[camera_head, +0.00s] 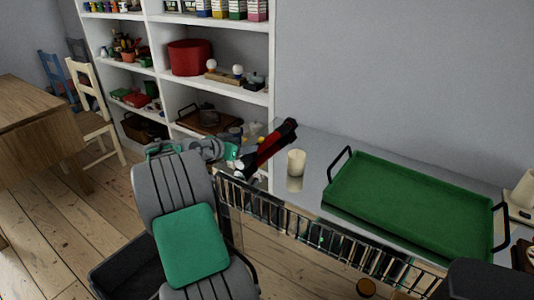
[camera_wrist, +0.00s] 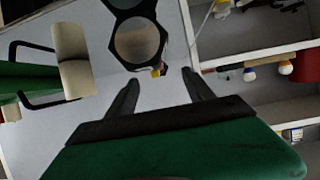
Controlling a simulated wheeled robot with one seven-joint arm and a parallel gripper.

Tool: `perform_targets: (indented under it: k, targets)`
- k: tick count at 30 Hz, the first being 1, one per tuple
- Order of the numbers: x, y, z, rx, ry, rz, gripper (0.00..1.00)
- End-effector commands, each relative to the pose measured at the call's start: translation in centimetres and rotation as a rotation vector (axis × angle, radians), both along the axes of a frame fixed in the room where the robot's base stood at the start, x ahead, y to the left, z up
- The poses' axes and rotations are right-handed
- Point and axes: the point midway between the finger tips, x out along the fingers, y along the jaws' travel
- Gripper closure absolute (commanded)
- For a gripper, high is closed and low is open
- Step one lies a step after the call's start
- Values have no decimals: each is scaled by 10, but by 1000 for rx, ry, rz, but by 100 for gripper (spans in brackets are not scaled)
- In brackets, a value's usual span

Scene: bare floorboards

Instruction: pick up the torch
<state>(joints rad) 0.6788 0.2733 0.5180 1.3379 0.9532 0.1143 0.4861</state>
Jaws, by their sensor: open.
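The torch (camera_head: 270,146), red and black, shows at the left end of the grey counter in the head view, slanting up to the right. In the wrist view a black angular rim around a dull round face, which looks like the torch (camera_wrist: 139,42), lies just beyond the fingertips; a second black rim is cut off by the top edge. My gripper (camera_wrist: 160,76) is open, with nothing between its two dark fingers. In the head view my gripper (camera_head: 233,153) is beside the torch's lower left part; its fingers are hard to make out there.
A cream candle (camera_head: 296,162) stands on the counter right of the torch. A large green tray (camera_head: 410,205) with black handles lies farther right. A rail (camera_head: 330,240) runs along the counter's front. A white shelf unit (camera_head: 222,88) with many objects stands behind, left.

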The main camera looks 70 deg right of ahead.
Motion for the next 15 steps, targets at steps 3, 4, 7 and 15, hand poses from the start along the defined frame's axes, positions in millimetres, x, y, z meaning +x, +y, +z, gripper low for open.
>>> perform_targets:
  k: [3,4,7,15]
  targets:
    - [-11,-17,-4,-25,0,-29,39]
    - [-12,-21,-5,-25,1,-30,39]
    - [-15,-33,-9,-24,-1,-28,39]
    - [-28,-73,-23,-21,0,-26,39]
